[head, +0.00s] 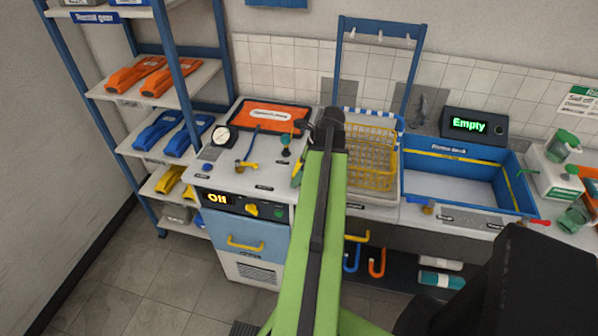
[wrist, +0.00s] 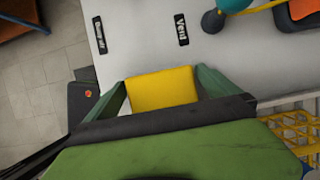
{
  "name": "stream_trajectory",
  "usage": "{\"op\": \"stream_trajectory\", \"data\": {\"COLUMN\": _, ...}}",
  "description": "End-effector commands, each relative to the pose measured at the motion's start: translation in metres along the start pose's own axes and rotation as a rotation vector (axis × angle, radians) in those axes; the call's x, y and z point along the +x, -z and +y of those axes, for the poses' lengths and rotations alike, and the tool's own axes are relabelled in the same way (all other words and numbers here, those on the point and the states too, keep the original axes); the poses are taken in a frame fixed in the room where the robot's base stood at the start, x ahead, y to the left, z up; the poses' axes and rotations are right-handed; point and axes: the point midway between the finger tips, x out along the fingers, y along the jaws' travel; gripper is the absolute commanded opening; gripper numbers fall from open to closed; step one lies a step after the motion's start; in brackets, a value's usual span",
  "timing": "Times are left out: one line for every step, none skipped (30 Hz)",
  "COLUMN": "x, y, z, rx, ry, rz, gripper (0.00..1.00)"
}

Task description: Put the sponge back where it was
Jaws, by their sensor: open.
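A yellow sponge (wrist: 162,88) shows in the wrist view between the two green fingers of my gripper (wrist: 160,78). My gripper is open around it. I cannot tell whether either finger touches the sponge. In the head view, a small yellow and green patch (head: 297,172) shows at the left side of my green arm, at the right edge of the grey bench top. My arm hides most of the gripper there.
A yellow wire basket (head: 370,165) stands right of my arm, beside a blue-rimmed sink (head: 462,205). A dial gauge (head: 221,136) and small fittings stand on the bench top (head: 215,180). A blue shelf rack with coloured gloves (head: 175,140) is at the left.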

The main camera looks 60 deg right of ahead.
Motion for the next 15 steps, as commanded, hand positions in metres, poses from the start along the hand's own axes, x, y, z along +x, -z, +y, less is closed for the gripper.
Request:
{"op": "stream_trajectory", "data": {"x": -0.005, "y": -0.002, "z": 0.0, "rx": 0.0, "ry": 0.0, "rz": 0.0, "gripper": 1.0}}
{"op": "stream_trajectory", "data": {"x": -0.009, "y": -0.002, "z": 0.0, "rx": 0.001, "ry": 0.0, "rz": 0.0, "gripper": 1.0}}
{"op": "stream_trajectory", "data": {"x": -0.014, "y": -0.002, "z": 0.0, "rx": 0.001, "ry": 0.0, "rz": 0.0, "gripper": 1.0}}
{"op": "stream_trajectory", "data": {"x": -0.018, "y": -0.003, "z": 0.0, "rx": 0.001, "ry": 0.0, "rz": 0.0, "gripper": 1.0}}
{"op": "stream_trajectory", "data": {"x": -0.024, "y": -0.003, "z": 0.0, "rx": 0.001, "ry": 0.0, "rz": 0.0, "gripper": 1.0}}
{"op": "stream_trajectory", "data": {"x": -0.031, "y": -0.003, "z": 0.0, "rx": 0.002, "ry": 0.0, "rz": 0.0, "gripper": 1.0}}
{"op": "stream_trajectory", "data": {"x": -0.038, "y": -0.004, "z": 0.0, "rx": 0.002, "ry": 0.0, "rz": 0.0, "gripper": 1.0}}
{"op": "stream_trajectory", "data": {"x": -0.044, "y": -0.004, "z": 0.0, "rx": 0.002, "ry": 0.0, "rz": 0.0, "gripper": 1.0}}
{"op": "stream_trajectory", "data": {"x": -0.054, "y": -0.004, "z": 0.0, "rx": 0.002, "ry": 0.0, "rz": 0.0, "gripper": 1.0}}
{"op": "stream_trajectory", "data": {"x": -0.061, "y": -0.004, "z": 0.0, "rx": 0.002, "ry": 0.0, "rz": 0.0, "gripper": 1.0}}
{"op": "stream_trajectory", "data": {"x": -0.069, "y": -0.005, "z": 0.0, "rx": 0.001, "ry": 0.0, "rz": 0.0, "gripper": 1.0}}
{"op": "stream_trajectory", "data": {"x": -0.079, "y": -0.005, "z": 0.0, "rx": 0.002, "ry": 0.0, "rz": 0.0, "gripper": 1.0}}
{"op": "stream_trajectory", "data": {"x": -0.086, "y": -0.005, "z": 0.0, "rx": 0.002, "ry": 0.0, "rz": 0.0, "gripper": 1.0}}
{"op": "stream_trajectory", "data": {"x": -0.093, "y": -0.005, "z": 0.0, "rx": 0.003, "ry": 0.001, "rz": 0.0, "gripper": 1.0}}
{"op": "stream_trajectory", "data": {"x": -0.102, "y": -0.005, "z": 0.0, "rx": 0.002, "ry": 0.001, "rz": 0.0, "gripper": 1.0}}
